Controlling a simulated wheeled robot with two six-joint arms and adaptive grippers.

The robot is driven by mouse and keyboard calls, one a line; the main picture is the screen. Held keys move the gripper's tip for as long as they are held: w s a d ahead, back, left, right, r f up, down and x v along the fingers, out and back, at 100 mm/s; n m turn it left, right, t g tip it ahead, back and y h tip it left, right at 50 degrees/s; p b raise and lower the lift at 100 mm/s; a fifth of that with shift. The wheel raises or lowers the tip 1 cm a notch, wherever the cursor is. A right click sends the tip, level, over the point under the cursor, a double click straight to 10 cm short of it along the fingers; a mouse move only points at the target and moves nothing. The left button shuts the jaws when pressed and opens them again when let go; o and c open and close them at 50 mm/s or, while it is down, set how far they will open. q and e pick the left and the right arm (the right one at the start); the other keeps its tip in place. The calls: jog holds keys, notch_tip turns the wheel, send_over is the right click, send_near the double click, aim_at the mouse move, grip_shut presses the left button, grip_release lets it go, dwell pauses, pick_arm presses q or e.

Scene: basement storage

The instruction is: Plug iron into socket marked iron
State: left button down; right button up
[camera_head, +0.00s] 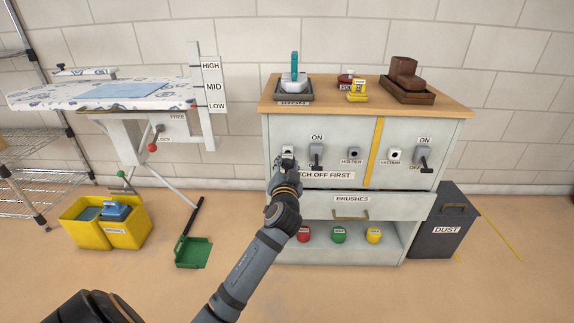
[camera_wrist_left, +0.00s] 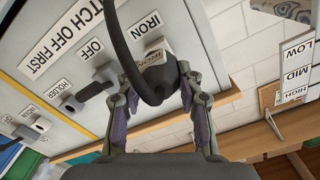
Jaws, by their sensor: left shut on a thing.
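My left gripper (camera_head: 287,166) is at the cabinet's front face, at the leftmost socket (camera_head: 288,150). In the left wrist view its fingers (camera_wrist_left: 158,98) are shut around a dark plug (camera_wrist_left: 152,84), with a thick black cord looping in front. Just beyond it is a pale block marked IRON (camera_wrist_left: 156,52), beside an IRON label (camera_wrist_left: 145,24). The cord and fingers hide whether the plug is seated. The iron (camera_head: 294,82), with a teal handle, stands on its rest on the cabinet top. My right gripper is not in view.
Right of the socket is a switch (camera_head: 316,152), its lever pointing down towards OFF in the wrist view (camera_wrist_left: 92,92). Further right are the holder (camera_head: 352,154) and vacuum (camera_head: 395,155) sockets and another switch (camera_head: 424,158). A brushes drawer (camera_head: 380,209) protrudes below. An ironing board (camera_head: 110,97) stands left.

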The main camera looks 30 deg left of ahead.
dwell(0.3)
pick_arm(q)
jog(key=shift+x, duration=1.4)
jog(key=c, duration=0.8)
grip_release()
jog(key=v, duration=1.2)
